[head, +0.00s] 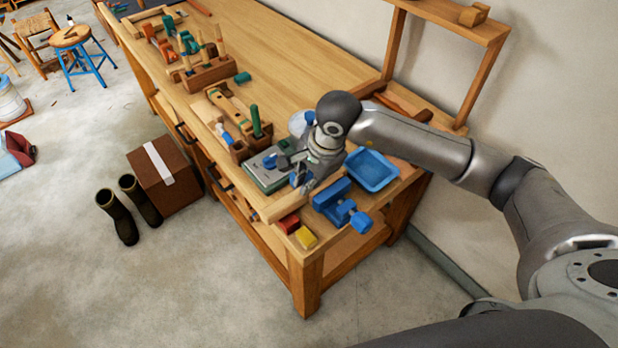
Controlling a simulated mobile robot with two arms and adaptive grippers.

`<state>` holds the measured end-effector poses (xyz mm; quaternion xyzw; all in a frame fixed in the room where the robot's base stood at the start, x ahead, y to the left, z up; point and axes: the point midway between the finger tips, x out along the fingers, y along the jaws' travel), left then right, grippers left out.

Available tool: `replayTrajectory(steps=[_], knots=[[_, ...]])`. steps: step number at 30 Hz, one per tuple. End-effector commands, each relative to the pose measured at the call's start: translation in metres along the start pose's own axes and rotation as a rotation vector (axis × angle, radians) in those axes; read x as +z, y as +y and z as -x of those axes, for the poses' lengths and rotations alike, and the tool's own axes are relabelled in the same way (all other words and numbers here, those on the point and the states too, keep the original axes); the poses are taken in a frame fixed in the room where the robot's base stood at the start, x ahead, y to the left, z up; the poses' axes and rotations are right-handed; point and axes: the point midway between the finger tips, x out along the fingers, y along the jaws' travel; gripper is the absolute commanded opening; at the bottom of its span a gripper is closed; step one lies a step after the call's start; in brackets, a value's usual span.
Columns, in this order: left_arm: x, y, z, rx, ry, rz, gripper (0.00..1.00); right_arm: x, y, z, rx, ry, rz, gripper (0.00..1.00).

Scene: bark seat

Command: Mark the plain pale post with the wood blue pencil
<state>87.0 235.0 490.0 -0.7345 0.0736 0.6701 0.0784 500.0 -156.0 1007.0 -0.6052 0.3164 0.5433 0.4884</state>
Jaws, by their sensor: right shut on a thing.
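My right gripper (299,174) is low over the near end of the workbench, beside a grey-green box. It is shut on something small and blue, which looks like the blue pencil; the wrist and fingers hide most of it. A plain pale length of wood (282,207), which may be the pale post, lies at the bench's near left edge, just below the gripper in the picture. I cannot tell whether the held thing touches it. My left gripper is not in view.
A blue tray (372,170) and a blue vise (340,203) stand right of the gripper. Red (289,223) and yellow (306,237) blocks are at the near corner. Wooden tool holders (209,75) line the left edge. The bench's far middle (285,50) is clear.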

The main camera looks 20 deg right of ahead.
Motion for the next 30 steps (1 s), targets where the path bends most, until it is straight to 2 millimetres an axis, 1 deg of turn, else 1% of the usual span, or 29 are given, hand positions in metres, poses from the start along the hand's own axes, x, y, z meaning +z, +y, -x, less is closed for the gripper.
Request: replayTrajectory(steps=[24, 30], knots=[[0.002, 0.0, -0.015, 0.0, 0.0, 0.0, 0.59, 0.0, -0.021, -0.008, 0.0, -0.001, 0.001, 0.0], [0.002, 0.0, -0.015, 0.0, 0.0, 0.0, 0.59, 0.0, -0.022, -0.008, 0.001, 0.0, 0.001, 0.0]])
